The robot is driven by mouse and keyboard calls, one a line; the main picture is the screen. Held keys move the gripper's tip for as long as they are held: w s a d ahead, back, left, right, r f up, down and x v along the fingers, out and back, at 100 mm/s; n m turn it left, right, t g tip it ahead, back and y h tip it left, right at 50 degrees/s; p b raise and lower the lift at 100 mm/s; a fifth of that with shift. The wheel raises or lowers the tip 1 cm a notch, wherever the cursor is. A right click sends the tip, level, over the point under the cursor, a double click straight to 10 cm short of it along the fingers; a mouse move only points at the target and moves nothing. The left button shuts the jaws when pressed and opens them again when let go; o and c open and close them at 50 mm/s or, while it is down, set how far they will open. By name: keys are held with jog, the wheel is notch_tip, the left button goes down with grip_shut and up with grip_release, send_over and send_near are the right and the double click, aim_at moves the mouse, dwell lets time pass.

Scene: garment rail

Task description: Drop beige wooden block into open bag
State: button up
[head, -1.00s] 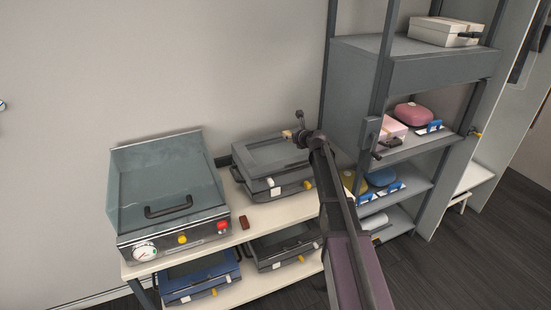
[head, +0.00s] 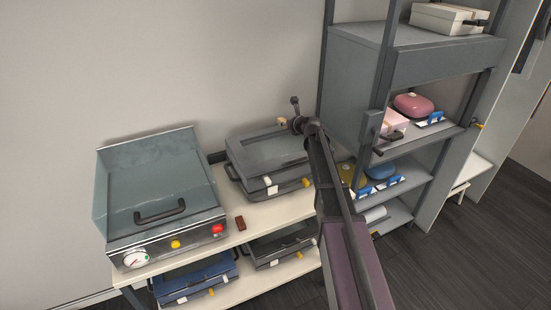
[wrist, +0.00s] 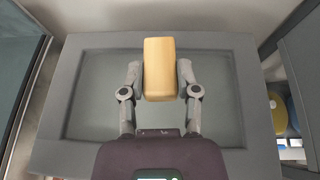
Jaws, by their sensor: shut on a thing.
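My gripper (wrist: 160,73) is shut on the beige wooden block (wrist: 159,65), with one finger on each side of it. In the head view the block (head: 281,122) is a small beige spot at the end of my arm, by the back of a grey case (head: 258,151). In the wrist view the grey case (wrist: 62,120) lies beyond the block, with a raised rim around a recessed top. The gap between block and case is hard to judge. I cannot tell for certain which thing is the open bag.
A grey griddle-like appliance (head: 160,190) stands left on the bench, with a small dark red block (head: 240,223) beside it. Open-topped blue (head: 195,280) and grey (head: 283,245) cases sit on the lower shelf. A tall shelf unit (head: 363,55) stands close on the right.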

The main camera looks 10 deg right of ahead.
jog(key=shift+f, duration=0.25)
jog(key=shift+f+b, duration=2.75)
jog(key=shift+b, duration=0.2)
jog(key=o, duration=1)
jog(key=shift+r, duration=0.2)
